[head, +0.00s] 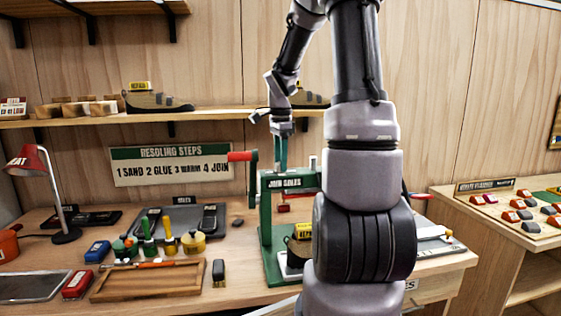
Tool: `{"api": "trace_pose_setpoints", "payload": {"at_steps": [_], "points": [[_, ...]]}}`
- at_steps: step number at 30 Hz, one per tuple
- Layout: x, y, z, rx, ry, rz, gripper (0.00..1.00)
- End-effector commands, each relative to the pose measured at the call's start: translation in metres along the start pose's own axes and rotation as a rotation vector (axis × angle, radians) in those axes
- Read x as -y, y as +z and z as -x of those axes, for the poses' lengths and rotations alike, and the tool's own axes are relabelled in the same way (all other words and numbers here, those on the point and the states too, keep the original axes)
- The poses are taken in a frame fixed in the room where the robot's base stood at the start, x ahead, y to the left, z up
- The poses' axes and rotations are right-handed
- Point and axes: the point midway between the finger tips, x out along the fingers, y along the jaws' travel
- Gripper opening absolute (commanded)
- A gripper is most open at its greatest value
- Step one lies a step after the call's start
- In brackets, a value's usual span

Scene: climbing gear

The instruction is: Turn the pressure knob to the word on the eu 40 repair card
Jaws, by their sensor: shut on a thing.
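The green sole press (266,225), labelled JOIN SOLES, stands on the bench in the middle of the head view, with a red-handled lever (241,156) at its upper left. My gripper (282,155) points straight down at the top of the press, just above its label. It is shut on a small part there, and my fingers hide most of it. I cannot make out the pressure knob's marks or setting. A small card (13,104) with a red word that looks like LOW stands at the shelf's left end. Its size number is too small to read surely.
A shoe with a yellow tag (158,102) sits on the wall shelf. A RESOLING STEPS sign (172,165) hangs behind the bench. A red lamp (42,185), glue pots (193,241) and a wooden frame (148,281) fill the bench's left. My arm hides the press's right side.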

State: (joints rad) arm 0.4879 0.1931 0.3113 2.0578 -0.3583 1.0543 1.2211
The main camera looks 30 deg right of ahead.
Motion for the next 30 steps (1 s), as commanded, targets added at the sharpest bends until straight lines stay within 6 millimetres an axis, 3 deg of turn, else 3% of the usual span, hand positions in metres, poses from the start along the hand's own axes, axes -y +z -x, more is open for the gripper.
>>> {"api": "trace_pose_setpoints", "payload": {"at_steps": [8, 30], "points": [[0.0003, 0.0004, 0.0004, -0.001, -0.001, 0.166, 0.0], [0.0004, 0.0003, 0.0006, -0.001, -0.001, 0.862, 0.0]]}}
